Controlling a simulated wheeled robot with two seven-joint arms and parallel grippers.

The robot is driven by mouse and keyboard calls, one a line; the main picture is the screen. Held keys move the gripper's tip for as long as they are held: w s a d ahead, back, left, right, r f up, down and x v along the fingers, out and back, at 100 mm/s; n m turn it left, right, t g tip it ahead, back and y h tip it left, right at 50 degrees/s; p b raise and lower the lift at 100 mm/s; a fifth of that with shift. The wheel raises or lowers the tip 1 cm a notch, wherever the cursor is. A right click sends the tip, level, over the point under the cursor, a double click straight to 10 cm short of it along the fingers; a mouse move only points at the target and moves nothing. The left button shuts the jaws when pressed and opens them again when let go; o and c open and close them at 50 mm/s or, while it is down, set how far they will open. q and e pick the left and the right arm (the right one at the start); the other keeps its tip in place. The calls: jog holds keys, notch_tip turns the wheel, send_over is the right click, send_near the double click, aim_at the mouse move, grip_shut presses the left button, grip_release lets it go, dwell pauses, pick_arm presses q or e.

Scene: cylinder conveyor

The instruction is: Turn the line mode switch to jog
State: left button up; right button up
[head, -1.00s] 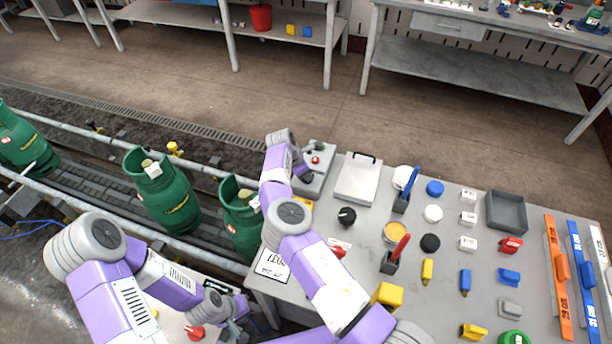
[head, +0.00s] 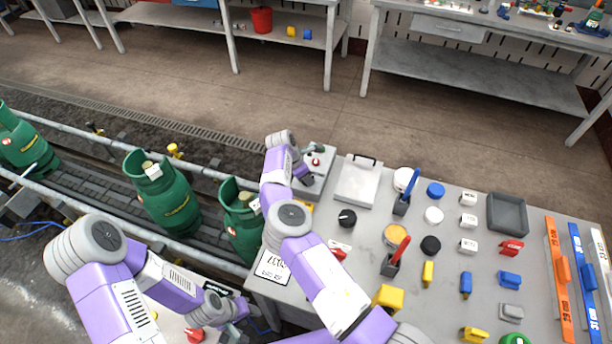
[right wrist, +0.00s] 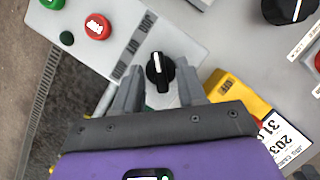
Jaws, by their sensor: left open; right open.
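The black line mode switch knob (right wrist: 160,72), with a white pointer line, sits on a light grey control panel (right wrist: 110,30) in the right wrist view. Its line runs nearly up and down in the picture. Small dark labels, one seeming to read JOG, lie above it; the others are hard to read. My right gripper (right wrist: 159,92) is open, with one finger on each side of the knob; I cannot tell whether they touch it. In the head view, this control box (head: 318,172) is partly behind my right arm. My left gripper (head: 238,306) is low at the left, its fingers hard to make out.
A red button (right wrist: 97,26) and a green button (right wrist: 52,3) stand on the same panel. A yellow block (right wrist: 240,95) is close to the right finger. Green gas cylinders (head: 165,190) line the conveyor at left. The grey table (head: 350,270) is crowded with small parts.

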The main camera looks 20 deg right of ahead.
jog(key=v, duration=0.7)
jog(key=shift+r, duration=0.15)
jog(key=shift+a, duration=0.1)
